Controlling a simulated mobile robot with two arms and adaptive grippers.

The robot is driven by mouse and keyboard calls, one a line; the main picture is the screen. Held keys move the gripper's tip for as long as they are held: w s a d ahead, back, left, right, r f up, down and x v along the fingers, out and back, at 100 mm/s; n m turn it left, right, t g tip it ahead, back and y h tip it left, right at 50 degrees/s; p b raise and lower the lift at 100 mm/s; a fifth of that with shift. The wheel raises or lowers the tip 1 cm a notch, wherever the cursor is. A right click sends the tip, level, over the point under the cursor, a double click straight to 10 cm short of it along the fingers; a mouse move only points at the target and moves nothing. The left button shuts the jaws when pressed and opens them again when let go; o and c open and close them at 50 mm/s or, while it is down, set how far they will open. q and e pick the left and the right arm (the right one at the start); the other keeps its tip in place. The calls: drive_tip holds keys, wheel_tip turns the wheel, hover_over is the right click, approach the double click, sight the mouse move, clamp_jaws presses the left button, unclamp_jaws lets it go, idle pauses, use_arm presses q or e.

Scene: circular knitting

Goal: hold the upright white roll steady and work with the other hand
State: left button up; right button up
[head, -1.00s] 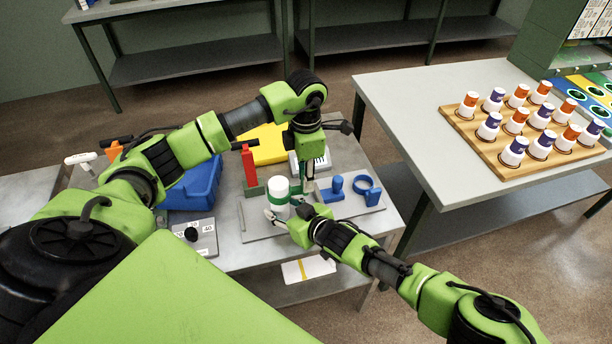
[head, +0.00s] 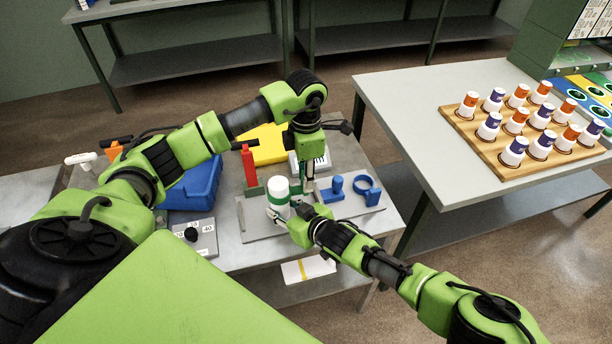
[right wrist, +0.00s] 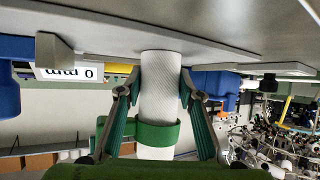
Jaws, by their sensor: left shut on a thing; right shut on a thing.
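The white roll (head: 279,186) stands upright on a grey plate (head: 256,233), with a green band (head: 278,198) around its middle. The roll also shows in the right wrist view (right wrist: 160,85), where its surface is ribbed. My right gripper (head: 281,216) is shut on the roll from the near side. In the right wrist view its two fingers (right wrist: 160,90) lie along both sides of the roll. My left gripper (head: 308,187) points down just right of the roll and is shut on a small green piece (head: 298,189). The arm hides part of this piece.
A blue peg (head: 337,186) and a blue ring holder (head: 367,186) stand right of my left gripper. A red upright (head: 249,165) and blue bin (head: 196,188) are to the left. A wooden tray (head: 474,143) of capped cones sits on the right table, whose near part is clear.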

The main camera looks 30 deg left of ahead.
drive_tip(key=shift+c, duration=1.3)
use_arm(q)
drive_tip(key=shift+s+f+b, duration=0.25)
drive_tip(key=shift+f+b, duration=0.2)
drive_tip(key=shift+f, duration=0.15)
use_arm(e)
drive_tip(key=shift+s+d+f, duration=0.1)
drive_tip(key=shift+d+f, duration=0.05)
drive_tip(key=shift+f, duration=0.15)
use_arm(q)
drive_tip(key=shift+o, duration=1.4)
drive_tip(key=shift+d, duration=0.1)
drive_tip(key=c, duration=0.4)
use_arm(e)
drive_tip(key=shift+o, duration=0.7)
drive_tip(key=shift+f, duration=0.1)
drive_tip(key=c, duration=0.3)
use_arm(q)
drive_tip(key=shift+r, duration=0.1)
use_arm(e)
drive_tip(key=shift+d, duration=0.1)
drive_tip(key=shift+c, duration=0.2)
